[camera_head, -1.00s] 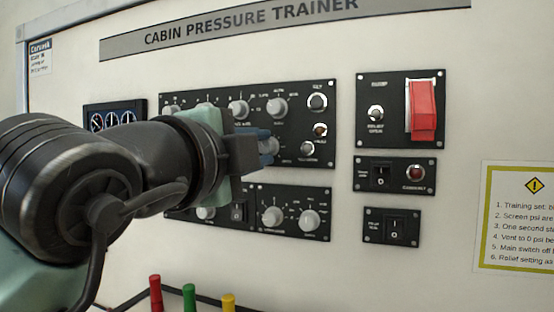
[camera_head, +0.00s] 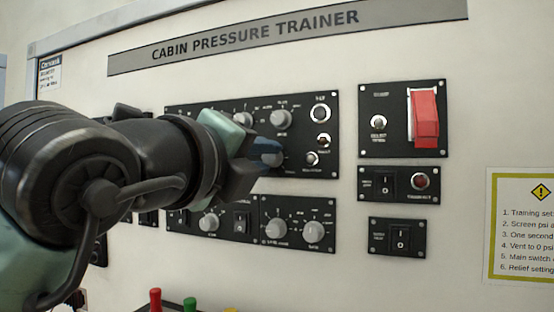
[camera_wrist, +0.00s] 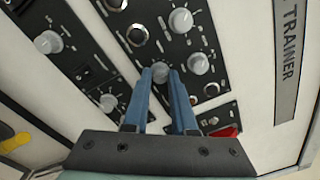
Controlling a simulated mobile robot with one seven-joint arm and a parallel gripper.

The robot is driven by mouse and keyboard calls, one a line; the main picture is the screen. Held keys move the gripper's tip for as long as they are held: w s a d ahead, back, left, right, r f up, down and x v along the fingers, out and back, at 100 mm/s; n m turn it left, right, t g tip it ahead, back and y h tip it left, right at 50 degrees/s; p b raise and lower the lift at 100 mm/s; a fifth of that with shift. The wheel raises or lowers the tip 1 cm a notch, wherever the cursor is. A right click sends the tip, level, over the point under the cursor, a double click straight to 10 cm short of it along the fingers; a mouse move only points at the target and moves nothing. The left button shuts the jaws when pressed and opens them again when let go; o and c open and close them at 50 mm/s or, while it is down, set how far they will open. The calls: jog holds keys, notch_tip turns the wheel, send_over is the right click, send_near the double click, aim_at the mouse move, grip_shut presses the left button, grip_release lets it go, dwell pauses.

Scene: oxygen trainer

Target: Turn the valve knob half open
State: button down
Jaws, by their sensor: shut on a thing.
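A round grey knob (camera_wrist: 160,69) sits between the tips of my gripper (camera_wrist: 161,80) in the wrist view. My gripper (camera_head: 267,152) is shut on this knob, at the lower right part of the black upper panel (camera_head: 328,165) in the head view. The blue fingers reach the panel from the left and are tilted. In the head view the fingers and wrist hide most of the held knob and the left part of that panel. The knob's pointer and its label are not readable, so I cannot tell its setting.
Right of the upper panel are a small toggle (camera_head: 378,122) and a red switch guard (camera_head: 426,119). Bare panel lies between these modules and the yellow-edged notice (camera_head: 494,235).

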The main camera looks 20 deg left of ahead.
dwell(0.5)
jog(key=c, duration=0.7)
grip_release()
jog(key=shift+d, duration=0.1)
